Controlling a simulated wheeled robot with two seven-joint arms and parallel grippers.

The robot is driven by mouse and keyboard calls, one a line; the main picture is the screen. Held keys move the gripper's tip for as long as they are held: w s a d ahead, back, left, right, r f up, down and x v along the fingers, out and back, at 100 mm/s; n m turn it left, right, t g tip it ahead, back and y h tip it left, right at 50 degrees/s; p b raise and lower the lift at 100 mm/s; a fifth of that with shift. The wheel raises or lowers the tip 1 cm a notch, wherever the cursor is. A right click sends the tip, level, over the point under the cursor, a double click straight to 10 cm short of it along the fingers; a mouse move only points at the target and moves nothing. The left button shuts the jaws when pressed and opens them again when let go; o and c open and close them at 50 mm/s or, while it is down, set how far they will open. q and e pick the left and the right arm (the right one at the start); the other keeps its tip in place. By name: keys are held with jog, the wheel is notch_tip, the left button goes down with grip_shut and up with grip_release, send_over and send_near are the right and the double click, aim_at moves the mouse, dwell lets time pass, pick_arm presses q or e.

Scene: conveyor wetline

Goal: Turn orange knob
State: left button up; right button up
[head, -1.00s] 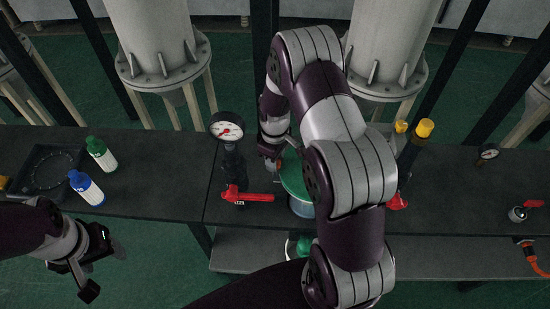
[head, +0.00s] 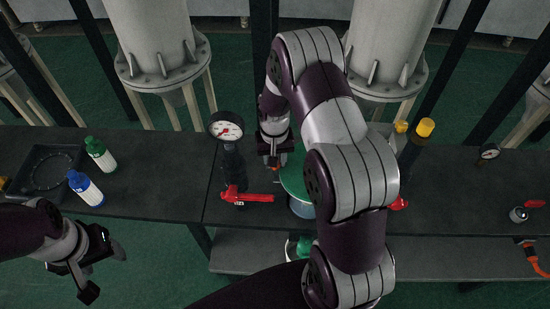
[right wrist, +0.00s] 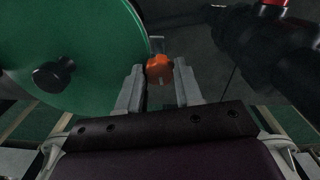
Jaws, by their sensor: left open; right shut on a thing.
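The orange knob (right wrist: 159,68) shows in the right wrist view, between the fingertips of my right gripper (right wrist: 159,84). The fingers stand on either side of it and are shut on it. In the head view my right gripper (head: 272,160) points down beside a green wheel (head: 293,178), and the knob is mostly hidden there. My left gripper (head: 100,268) is open and empty at the lower left, in front of the bench.
The green wheel (right wrist: 65,50) is close to the left of the right fingers. A gauge (head: 227,127) and a red lever (head: 250,197) stand left of the right gripper. Green (head: 100,153) and blue (head: 86,188) bottles and a dark tray (head: 22,188) are at the left.

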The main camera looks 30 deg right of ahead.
jog(key=shift+m, duration=1.1)
jog(key=o, duration=1)
jog(key=shift+o, duration=0.2)
notch_tip(320, 180, up, 13)
jog(key=b, duration=0.2)
jog(key=shift+a+f+b, duration=0.15)
jog(key=shift+b, duration=0.15)
